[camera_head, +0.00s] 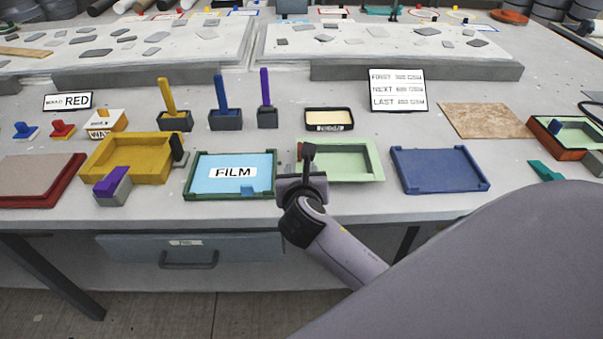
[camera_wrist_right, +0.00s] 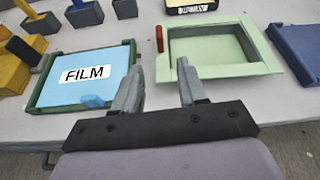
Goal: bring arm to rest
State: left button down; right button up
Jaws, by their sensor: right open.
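My right gripper (camera_head: 307,160) is over the front of the bench, its arm coming in from the lower right. In the right wrist view its two fingers (camera_wrist_right: 158,80) stand apart with nothing between them. It is near the gap between the blue FILM tray (camera_head: 205,178), to its left, and the pale green mould (camera_head: 355,160), to its right. Whether it touches either cannot be told. A small red piece (camera_wrist_right: 159,38) stands at the left edge of the pale green mould. My left gripper does not show.
A yellow mould (camera_head: 125,170) and a red board (camera_head: 62,195) lie on the left. A blue tray (camera_head: 440,170) and a brown mat (camera_head: 485,121) lie on the right. Tools stand in holders behind. A drawer (camera_head: 215,247) hangs under the bench edge.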

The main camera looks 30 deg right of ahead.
dwell(0.5)
jog(key=s+a+f+m+g+y, duration=0.2)
jog(key=s+f+m+g+y, duration=0.1)
jog(key=s+m, duration=0.65)
jog(key=s+a+f+m+g+y, duration=0.2)
jog(key=s+f+m, duration=0.1)
jog(key=s+m, duration=0.6)
jog(key=s+a+f+m+g+y, duration=0.2)
jog(key=s+f+m+g+y, duration=0.1)
jog(key=s+m, duration=0.6)
jog(key=w+a+f+t+y, duration=0.1)
jog(key=w+a+f+t, duration=0.1)
jog(key=w+f+t, duration=0.4)
notch_tip(320, 180, down, 2)
jog(key=shift+w+a+f+t+y, duration=0.2)
jog(key=shift+w+a+t+y, duration=0.15)
jog(key=shift+w, duration=0.5)
